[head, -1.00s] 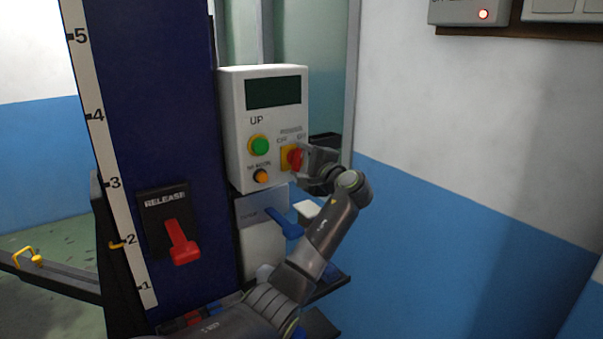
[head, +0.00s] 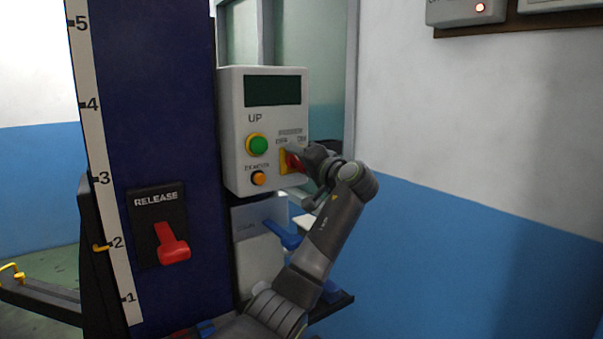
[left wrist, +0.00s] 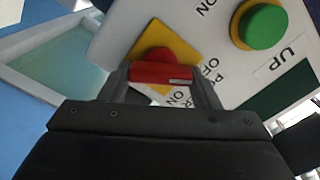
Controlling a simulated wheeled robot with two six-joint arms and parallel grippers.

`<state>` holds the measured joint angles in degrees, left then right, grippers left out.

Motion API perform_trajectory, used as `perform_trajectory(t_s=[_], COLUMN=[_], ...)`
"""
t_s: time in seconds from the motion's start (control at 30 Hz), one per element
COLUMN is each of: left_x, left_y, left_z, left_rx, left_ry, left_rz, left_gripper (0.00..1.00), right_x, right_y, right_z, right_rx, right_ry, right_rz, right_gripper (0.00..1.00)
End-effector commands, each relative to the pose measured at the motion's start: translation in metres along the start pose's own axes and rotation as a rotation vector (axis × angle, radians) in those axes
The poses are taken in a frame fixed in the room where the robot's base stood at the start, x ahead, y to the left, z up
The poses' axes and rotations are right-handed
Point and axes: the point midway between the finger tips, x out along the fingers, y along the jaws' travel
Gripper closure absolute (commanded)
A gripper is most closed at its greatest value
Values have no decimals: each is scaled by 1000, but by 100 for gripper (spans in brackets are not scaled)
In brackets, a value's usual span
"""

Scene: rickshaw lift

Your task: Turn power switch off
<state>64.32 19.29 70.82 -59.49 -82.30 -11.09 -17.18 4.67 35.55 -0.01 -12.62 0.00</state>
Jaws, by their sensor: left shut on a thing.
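The power switch is a red knob (head: 292,163) on a yellow plate (head: 284,162), low on the right of the white control box (head: 236,130). My left gripper (head: 298,160) is shut on the red knob from the right side and partly hides it in the head view. In the left wrist view the gripper (left wrist: 162,86) has one finger at each end of the red knob (left wrist: 160,72). The knob's white mark faces the OFF and ON labels; I cannot tell which one it points at. My right gripper is not in view.
A green UP button (head: 259,145) and an orange button (head: 258,178) sit left of the switch. A blue lever (head: 284,235) is below the box. A red RELEASE lever (head: 172,245) is on the blue column (head: 165,100).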

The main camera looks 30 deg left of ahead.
Motion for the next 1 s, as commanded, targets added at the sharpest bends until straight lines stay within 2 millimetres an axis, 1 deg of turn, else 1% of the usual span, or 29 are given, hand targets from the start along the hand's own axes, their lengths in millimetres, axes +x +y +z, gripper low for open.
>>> perform_trajectory(t_s=[0.03, 0.23, 0.5, 0.83, 0.87, 1.0], left_x=[0, 0, 0, 0, 0, 0], left_y=[5, 3, 3, 3, 3, 2], left_z=[3, 2, 2, 2, 2, 2], left_rx=[-21, -95, -129, -130, -130, -130], left_ry=[-4, -5, -6, -7, -7, -5], left_rz=[3, 4, 4, 5, 5, 4], left_gripper=[66, 66, 66, 66, 40, 22], right_x=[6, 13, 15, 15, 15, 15], right_y=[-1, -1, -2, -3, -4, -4], right_z=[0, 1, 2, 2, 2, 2], right_rx=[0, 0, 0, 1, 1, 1], right_ry=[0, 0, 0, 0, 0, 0], right_rz=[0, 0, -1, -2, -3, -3], right_gripper=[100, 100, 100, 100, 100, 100])
